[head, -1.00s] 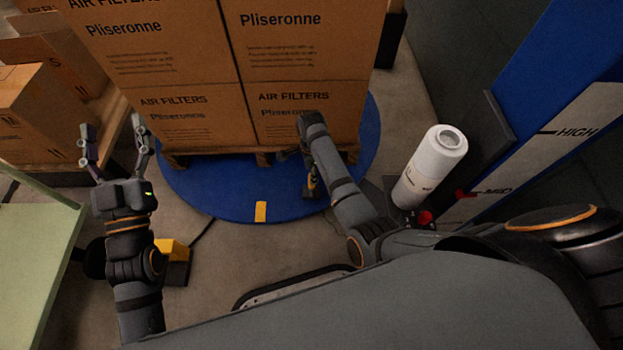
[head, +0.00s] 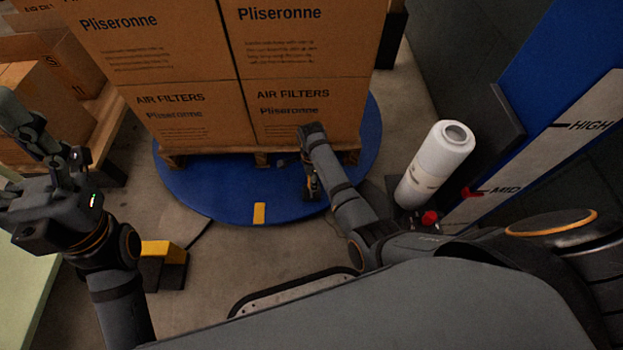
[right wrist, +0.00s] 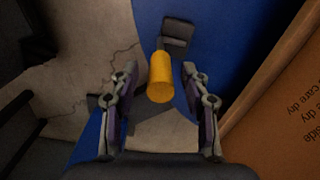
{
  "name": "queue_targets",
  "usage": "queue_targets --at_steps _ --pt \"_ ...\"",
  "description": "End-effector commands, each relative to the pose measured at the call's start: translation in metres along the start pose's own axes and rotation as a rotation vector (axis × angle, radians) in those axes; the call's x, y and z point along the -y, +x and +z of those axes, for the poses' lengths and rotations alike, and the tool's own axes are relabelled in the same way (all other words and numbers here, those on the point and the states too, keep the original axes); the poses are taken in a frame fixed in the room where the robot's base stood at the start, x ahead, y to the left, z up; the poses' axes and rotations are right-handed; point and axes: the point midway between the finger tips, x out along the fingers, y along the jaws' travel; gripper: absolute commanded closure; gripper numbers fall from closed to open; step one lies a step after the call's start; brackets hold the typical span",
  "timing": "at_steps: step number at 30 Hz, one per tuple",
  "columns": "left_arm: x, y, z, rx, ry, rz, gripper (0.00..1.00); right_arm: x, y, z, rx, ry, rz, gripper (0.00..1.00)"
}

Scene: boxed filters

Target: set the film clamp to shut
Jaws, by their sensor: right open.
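What looks like the film clamp's handle is a yellow cylindrical grip (right wrist: 160,77) with a black block (right wrist: 178,33) beyond it, over the blue turntable. My right gripper (right wrist: 159,69) is open, one finger on each side of the yellow grip, with gaps showing at both sides. In the head view my right gripper (head: 311,184) points down at the turntable's edge beside the pallet, and my own arm hides most of it and the clamp. My left gripper (head: 38,140) is raised at the left edge, turned sideways, away from the clamp; its finger gap is unclear.
Air filter cartons (head: 190,60) stand on a pallet (head: 175,160) on the blue turntable (head: 215,195). A white film roll (head: 435,165) stands at right beside a blue mast with a red pointer (head: 472,193). A yellow-black block (head: 165,262) lies on the floor.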

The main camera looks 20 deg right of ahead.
Motion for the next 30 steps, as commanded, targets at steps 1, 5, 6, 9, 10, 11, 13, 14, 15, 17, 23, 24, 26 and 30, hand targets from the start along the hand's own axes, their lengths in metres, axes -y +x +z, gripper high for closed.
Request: queue_targets --at_steps 1,5,6,9,10,11,13,14,15,17,23,24,26,30 --pt "-0.0003 0.0004 -0.0037 -0.018 0.001 0.002 0.32 0.0001 0.0012 -0.0001 0.0 0.0 0.0 0.53" --pt "-0.0006 0.0013 -0.0081 -0.038 0.001 0.003 0.32 0.0001 0.0016 -0.0001 0.0 0.0 0.0 0.53" --pt "-0.0006 0.0014 -0.0084 -0.039 0.001 0.003 0.32 0.0001 0.0016 -0.0001 0.0 0.0 0.0 0.53" --pt "-0.0006 0.0015 -0.0083 -0.039 0.001 0.003 0.32 0.0001 0.0015 -0.0001 0.0 0.0 0.0 0.53" --pt "-0.0005 0.0015 -0.0082 -0.038 0.001 0.003 0.32 0.0001 0.0015 -0.0001 0.0 0.0 0.0 0.53" --pt "-0.0006 0.0015 -0.0081 -0.038 0.002 0.003 0.32 0.0001 0.0015 -0.0001 0.0 0.0 0.0 0.53" --pt "-0.0005 0.0015 -0.0081 -0.038 0.002 0.003 0.32 0.0001 0.0015 -0.0001 0.0 0.0 0.0 0.63" --pt "-0.0005 0.0015 -0.008 -0.037 0.002 0.003 0.32 0.0001 0.0015 -0.0001 0.0 0.0 0.0 0.67" --pt "-0.0005 0.0015 -0.008 -0.037 0.002 0.003 0.32 0.0001 0.0015 -0.0001 0.0 0.0 0.0 0.72" --pt "-0.0005 0.0015 -0.008 -0.037 0.002 0.003 0.32 0.0001 0.0015 -0.0001 0.0 0.0 0.0 0.8" --pt "-0.0005 0.0016 -0.008 -0.037 0.001 0.003 0.32 -0.0001 0.0015 -0.0001 0.0 0.0 0.0 1.0" --pt "-0.0005 0.0016 -0.008 -0.037 0.001 0.003 0.32 -0.0001 0.0016 -0.0001 0.0 0.0 0.0 1.0" --pt "-0.0005 0.0016 -0.0079 -0.037 0.002 0.003 0.32 -0.0002 0.0016 0.0 0.0 0.0 0.001 1.0" --pt "-0.0005 0.0017 -0.0079 -0.036 0.002 0.003 0.32 -0.0003 0.0016 -0.0001 0.0 0.0 0.001 1.0"
